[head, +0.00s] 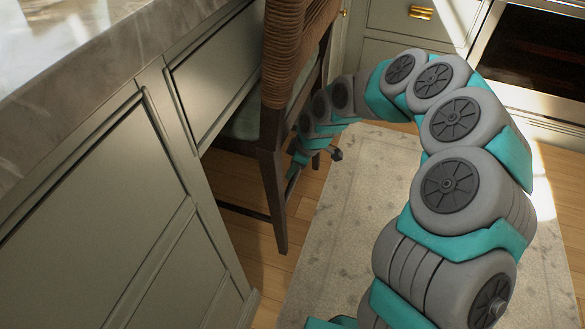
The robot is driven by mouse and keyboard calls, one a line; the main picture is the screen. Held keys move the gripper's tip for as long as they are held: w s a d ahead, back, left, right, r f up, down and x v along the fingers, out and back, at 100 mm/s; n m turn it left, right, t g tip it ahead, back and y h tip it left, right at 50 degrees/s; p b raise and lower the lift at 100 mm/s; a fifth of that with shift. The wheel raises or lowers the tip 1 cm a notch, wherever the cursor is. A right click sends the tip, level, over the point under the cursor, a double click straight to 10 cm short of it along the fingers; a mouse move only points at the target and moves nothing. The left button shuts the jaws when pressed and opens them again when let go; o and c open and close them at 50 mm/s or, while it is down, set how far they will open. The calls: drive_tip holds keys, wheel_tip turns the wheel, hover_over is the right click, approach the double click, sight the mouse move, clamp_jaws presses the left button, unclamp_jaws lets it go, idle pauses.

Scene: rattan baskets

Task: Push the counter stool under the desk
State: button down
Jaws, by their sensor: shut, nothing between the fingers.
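The counter stool (289,55) has a brown woven back, dark wooden legs and a pale green seat. It stands upright at the desk, its seat partly beneath the drawer and its back outside the desk edge. The desk (105,85) has a grey stone top and grey-green panels, with an open knee space below the drawer. My arm curls over from the right, and my gripper (294,170) is low beside the stool's near leg, on its right side. The gripper is shut and empty. Its tips are partly hidden near the leg, so contact cannot be told.
A pale patterned rug (345,235) covers the floor right of the stool, over wooden boards. Grey-green cabinets (385,55) with brass handles and an oven (535,60) stand at the back. A desk side panel (150,220) stands left of the stool.

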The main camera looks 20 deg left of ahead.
drive_tip(key=x, duration=0.6)
drive_tip(key=shift+f, duration=0.15)
drive_tip(key=d+b, duration=0.2)
drive_tip(key=d, duration=0.4)
idle(0.3)
drive_tip(key=shift+d, duration=0.1)
